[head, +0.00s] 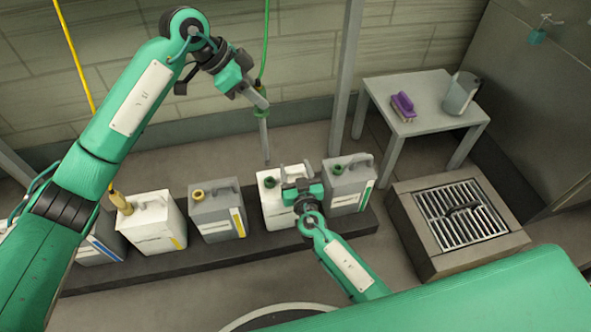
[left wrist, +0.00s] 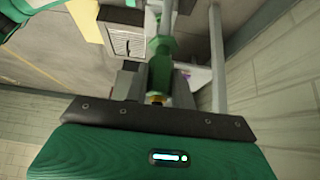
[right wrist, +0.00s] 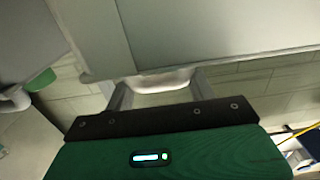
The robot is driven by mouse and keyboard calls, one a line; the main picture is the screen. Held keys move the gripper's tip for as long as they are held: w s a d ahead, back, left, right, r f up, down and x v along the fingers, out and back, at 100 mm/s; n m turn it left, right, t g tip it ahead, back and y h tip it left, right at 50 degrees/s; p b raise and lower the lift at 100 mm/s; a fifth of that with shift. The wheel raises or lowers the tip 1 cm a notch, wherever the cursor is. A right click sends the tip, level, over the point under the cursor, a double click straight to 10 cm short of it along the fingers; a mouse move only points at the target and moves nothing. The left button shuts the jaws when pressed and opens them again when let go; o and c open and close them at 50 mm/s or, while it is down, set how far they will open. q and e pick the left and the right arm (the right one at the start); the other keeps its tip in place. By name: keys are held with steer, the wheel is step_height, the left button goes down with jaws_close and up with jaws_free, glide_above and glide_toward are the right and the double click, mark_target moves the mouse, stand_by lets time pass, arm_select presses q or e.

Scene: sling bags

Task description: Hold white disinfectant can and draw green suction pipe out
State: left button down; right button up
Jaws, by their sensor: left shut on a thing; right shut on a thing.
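The white disinfectant can (head: 275,211) with a green opening stands on a low dark ledge. My right gripper (head: 297,177) is shut on its handle; the white handle (right wrist: 165,82) shows between the fingers in the right wrist view. My left gripper (head: 262,101) is shut on the green suction pipe, whose grey tube (head: 265,140) hangs nearly upright below it and whose green hose (head: 265,45) runs up. The tube's lower end appears above the can's opening, apart from it. In the left wrist view the green fitting (left wrist: 158,72) is between the fingers.
A grey can (head: 348,188) with a green cap stands close to the right. To the left are a grey can (head: 216,213) and a white can (head: 150,222) with a yellow pipe. A metal post (head: 345,80), a stool (head: 425,118) and a floor grate (head: 463,215) lie to the right.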

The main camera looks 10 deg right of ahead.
steer(key=o, duration=1.3)
steer(key=shift+c, duration=0.2)
steer(key=s, duration=1.2)
